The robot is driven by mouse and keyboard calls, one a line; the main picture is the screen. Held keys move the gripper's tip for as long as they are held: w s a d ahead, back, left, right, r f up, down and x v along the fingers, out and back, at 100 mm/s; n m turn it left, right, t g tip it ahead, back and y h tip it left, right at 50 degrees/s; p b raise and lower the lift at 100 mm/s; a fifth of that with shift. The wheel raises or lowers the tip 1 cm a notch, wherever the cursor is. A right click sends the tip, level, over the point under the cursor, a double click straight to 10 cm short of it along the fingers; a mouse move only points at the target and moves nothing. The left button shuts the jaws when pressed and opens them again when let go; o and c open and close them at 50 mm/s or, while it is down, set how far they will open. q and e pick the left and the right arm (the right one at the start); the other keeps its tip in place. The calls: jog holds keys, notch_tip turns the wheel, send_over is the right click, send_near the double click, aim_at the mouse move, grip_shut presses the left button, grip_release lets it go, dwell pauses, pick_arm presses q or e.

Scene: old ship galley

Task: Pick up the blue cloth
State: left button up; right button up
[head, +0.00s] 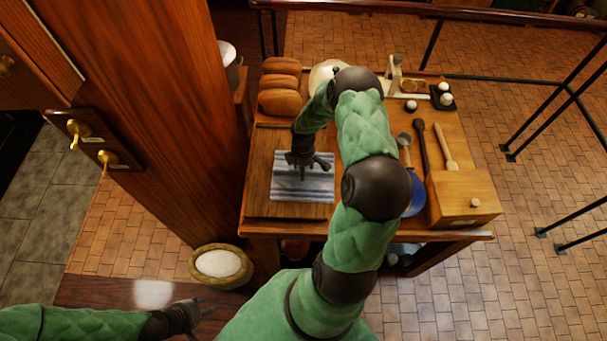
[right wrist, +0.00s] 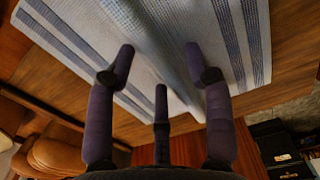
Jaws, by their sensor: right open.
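The blue cloth (head: 303,187), pale with blue stripes, lies on a wooden board at the left of the table in the head view. My right gripper (head: 308,163) is over the far part of the cloth, pointing down. In the right wrist view, the cloth (right wrist: 185,45) fills the upper part, with a raised fold running through its middle. The right gripper's fingers (right wrist: 158,65) are spread and open, with the fold between them. I cannot tell whether they touch the cloth. My left gripper (head: 197,313) is low at the left, away from the table; its finger state is unclear.
Bread loaves (head: 281,87) lie behind the board (head: 262,180). A wooden box (head: 462,198), a blue plate (head: 415,190) and wooden utensils (head: 446,148) are on the right of the table. A bowl of white powder (head: 219,264) stands left of the table, near a wooden post (head: 190,120).

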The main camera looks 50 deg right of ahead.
jog(key=shift+d+f, duration=0.1)
jog(key=shift+f, duration=0.55)
grip_shut()
jog(key=shift+r, duration=0.15)
